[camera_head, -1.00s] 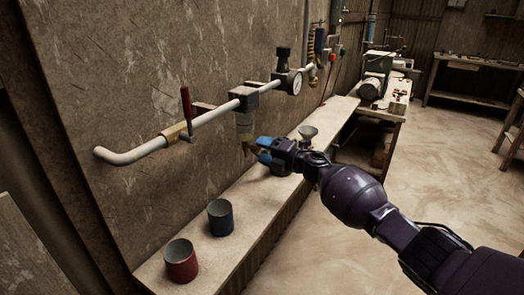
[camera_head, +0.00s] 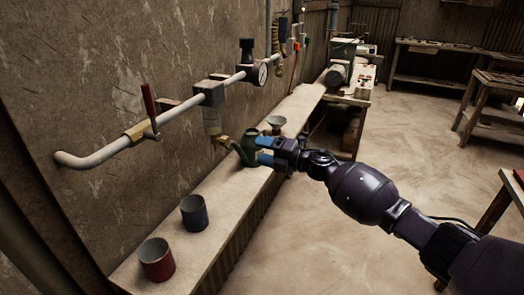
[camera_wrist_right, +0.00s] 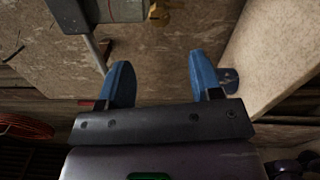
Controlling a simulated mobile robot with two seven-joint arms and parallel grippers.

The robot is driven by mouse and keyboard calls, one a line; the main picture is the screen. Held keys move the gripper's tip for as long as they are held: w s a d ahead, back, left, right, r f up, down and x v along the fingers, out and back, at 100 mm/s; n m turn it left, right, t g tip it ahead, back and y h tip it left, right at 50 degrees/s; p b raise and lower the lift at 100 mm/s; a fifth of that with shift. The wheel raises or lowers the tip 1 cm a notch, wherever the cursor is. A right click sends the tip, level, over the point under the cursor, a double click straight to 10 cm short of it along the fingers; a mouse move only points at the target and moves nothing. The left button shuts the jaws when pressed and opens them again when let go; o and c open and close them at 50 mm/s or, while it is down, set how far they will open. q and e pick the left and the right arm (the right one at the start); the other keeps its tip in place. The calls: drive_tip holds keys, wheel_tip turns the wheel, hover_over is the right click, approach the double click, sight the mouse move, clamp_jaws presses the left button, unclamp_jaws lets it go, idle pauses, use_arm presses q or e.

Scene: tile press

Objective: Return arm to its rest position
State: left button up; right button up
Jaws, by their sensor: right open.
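My right gripper (camera_head: 267,150) reaches in from the right over the bench in the head view. Its two blue fingers are apart, with nothing seen between them. In the right wrist view the open fingers (camera_wrist_right: 160,82) are also empty. A dark green can with a spout (camera_head: 249,147) stands on the bench just left of the fingertips; whether they touch it I cannot tell. My left gripper is in neither view.
A pale pipe (camera_head: 105,153) with a red-handled valve (camera_head: 150,108) and a gauge (camera_head: 262,73) runs along the wall. The narrow bench (camera_head: 215,245) holds a red cup (camera_head: 157,262), a blue cup (camera_head: 194,215) and a funnel (camera_head: 276,122). Open floor lies to the right.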

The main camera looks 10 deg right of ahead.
wheel_tip(320, 180, up, 6)
drive_tip(key=m+t+h, duration=0.2)
drive_tip(key=m+t, duration=0.3)
drive_tip(key=m, duration=0.2)
drive_tip(key=s+d+f+m+g+h, duration=0.1)
drive_tip(key=s+d+f+m+h, duration=0.3)
drive_tip(key=s+f+m, duration=0.3)
drive_tip(key=s+d+f+m+g+h, duration=0.1)
drive_tip(key=s+d+f+m+h, duration=0.3)
drive_tip(key=s+f+m, duration=0.4)
drive_tip(key=s+d+f+m+g+h, duration=0.2)
drive_tip(key=s+d+f+m+h, duration=0.2)
drive_tip(key=s+f, duration=1.3)
drive_tip(key=s+m, duration=0.3)
drive_tip(key=s, duration=0.5)
drive_tip(key=shift+s+d+f+m+h, duration=0.25)
drive_tip(key=shift+d+f+m+h, duration=0.05)
drive_tip(key=shift+m+h, duration=0.1)
drive_tip(key=shift+o, duration=0.3)
